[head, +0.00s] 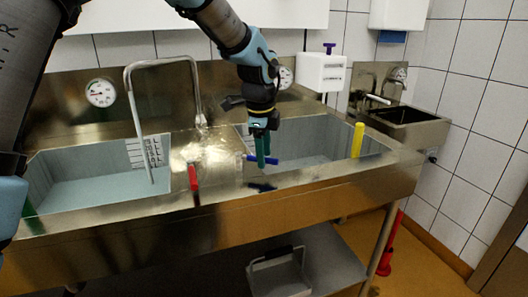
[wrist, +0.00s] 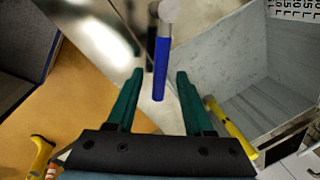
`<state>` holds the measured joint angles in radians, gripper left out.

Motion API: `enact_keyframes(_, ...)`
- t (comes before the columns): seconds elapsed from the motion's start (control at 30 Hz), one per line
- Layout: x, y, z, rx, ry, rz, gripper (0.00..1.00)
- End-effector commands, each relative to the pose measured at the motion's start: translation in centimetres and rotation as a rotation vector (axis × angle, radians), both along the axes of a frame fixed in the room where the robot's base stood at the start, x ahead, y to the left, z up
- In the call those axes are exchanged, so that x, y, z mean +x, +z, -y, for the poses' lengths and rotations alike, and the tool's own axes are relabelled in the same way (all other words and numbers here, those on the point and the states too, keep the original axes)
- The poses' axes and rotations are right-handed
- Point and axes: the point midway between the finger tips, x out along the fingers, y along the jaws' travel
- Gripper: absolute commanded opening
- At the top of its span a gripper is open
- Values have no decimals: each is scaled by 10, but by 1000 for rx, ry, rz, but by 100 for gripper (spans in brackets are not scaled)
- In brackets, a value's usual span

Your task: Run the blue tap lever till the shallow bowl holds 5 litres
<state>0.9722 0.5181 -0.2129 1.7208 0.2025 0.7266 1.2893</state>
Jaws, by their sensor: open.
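In the wrist view, the blue lever (wrist: 161,68) lies between the open fingers (wrist: 160,76), with gaps on both sides. The left basin (head: 85,190) has a litre scale (head: 145,151) and the bent tap spout (head: 140,120) hangs over it. The right basin (head: 310,165) also has a scale, in the wrist view (wrist: 296,10). I cannot tell which basin is the shallow bowl, nor any water level.
A red lever (head: 193,178) stands left of the blue one. A dial (head: 100,92) is on the back panel. A white box (head: 320,72) and a small sink (head: 405,115) are at the right. A bin (head: 280,275) sits below.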

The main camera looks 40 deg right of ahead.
Motion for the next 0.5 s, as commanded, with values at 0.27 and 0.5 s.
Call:
enact_keyframes(0.27, 0, -1, 0, 0, 0, 0, 50)
enact_keyframes(0.5, 0, -1, 0, 0, 1, 0, 23)
